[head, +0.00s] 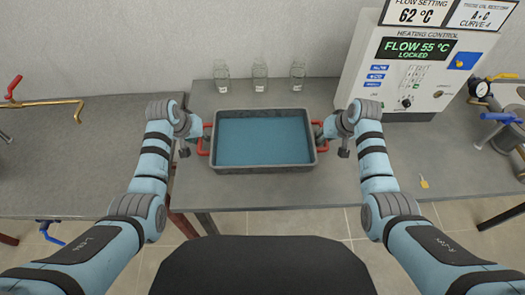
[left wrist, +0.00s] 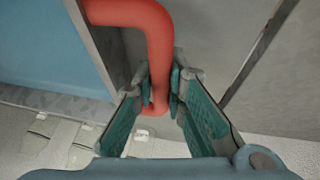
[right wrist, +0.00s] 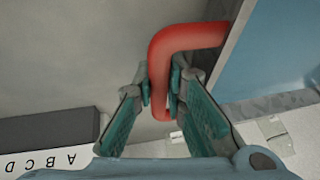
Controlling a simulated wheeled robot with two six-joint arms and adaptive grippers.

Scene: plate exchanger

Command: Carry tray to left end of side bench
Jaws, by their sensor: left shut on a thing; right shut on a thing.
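The tray (head: 262,168) is a grey rectangular tub with a blue inside and a red handle at each short end. In the head view it is at the middle, over the left part of the bench; I cannot tell whether it touches the bench top. My left gripper (head: 200,136) is shut on the left red handle (left wrist: 155,50), which passes between its fingers in the left wrist view. My right gripper (head: 322,135) is shut on the right red handle (right wrist: 185,40), seen between its fingers in the right wrist view. The tray looks level.
The bench (head: 300,190) continues right. A side bench (head: 80,165) stands at the left, past a narrow gap, with a brass pipe (head: 45,103) at its far left. Glass jars (head: 260,76) stand behind the tray. A heating control box (head: 415,70) and a yellow padlock (head: 424,183) are right.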

